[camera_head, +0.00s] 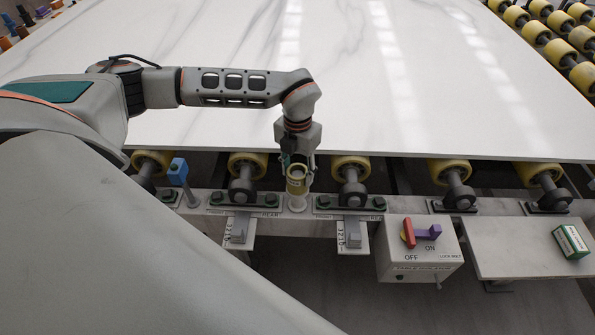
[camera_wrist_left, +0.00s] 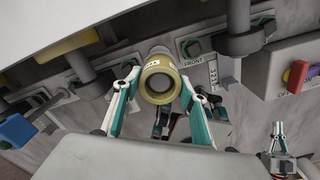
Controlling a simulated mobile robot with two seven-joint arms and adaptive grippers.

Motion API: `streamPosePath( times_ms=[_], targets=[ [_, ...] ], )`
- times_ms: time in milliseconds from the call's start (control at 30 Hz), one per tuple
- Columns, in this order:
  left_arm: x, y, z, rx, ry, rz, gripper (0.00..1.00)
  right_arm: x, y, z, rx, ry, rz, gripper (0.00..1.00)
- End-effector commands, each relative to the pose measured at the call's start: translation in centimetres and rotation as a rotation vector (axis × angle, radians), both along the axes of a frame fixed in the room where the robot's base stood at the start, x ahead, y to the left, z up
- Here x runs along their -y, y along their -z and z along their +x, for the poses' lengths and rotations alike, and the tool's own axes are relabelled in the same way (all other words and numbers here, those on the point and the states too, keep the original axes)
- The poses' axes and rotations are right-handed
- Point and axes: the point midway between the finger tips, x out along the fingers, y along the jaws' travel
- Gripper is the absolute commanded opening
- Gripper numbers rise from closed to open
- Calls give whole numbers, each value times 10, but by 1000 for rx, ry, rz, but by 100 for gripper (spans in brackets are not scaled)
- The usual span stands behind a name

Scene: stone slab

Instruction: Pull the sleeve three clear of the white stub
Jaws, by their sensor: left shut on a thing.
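The sleeve (camera_head: 297,186) is a short brass-yellow ring with a small pale label. My left gripper (camera_head: 299,170) is shut on it from above, at the front edge of the slab. In the left wrist view the sleeve (camera_wrist_left: 160,68) sits between the two teal-and-white fingers, its round opening facing the camera. The white stub (camera_head: 298,204) shows directly below the sleeve as a pale flanged post. I cannot tell whether the sleeve is still around the stub's tip. A second gripper, apparently my right one (camera_wrist_left: 277,128), shows small at the lower right of the left wrist view.
The white marble slab (camera_head: 400,90) lies just behind, over yellow rollers (camera_head: 351,166). A blue-topped post (camera_head: 179,170) stands left. A switch box (camera_head: 425,265) with a red and purple handle stands right, then a ledge with a green-and-white box (camera_head: 571,242).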

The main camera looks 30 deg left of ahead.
Motion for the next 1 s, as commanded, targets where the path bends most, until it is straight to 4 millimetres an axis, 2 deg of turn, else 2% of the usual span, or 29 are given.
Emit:
streamPosePath(
  times_ms=[1000],
  targets=[
    [0,-39,0,0,0,0,18,0,-34,2,6,-1,0,0]
  ],
)
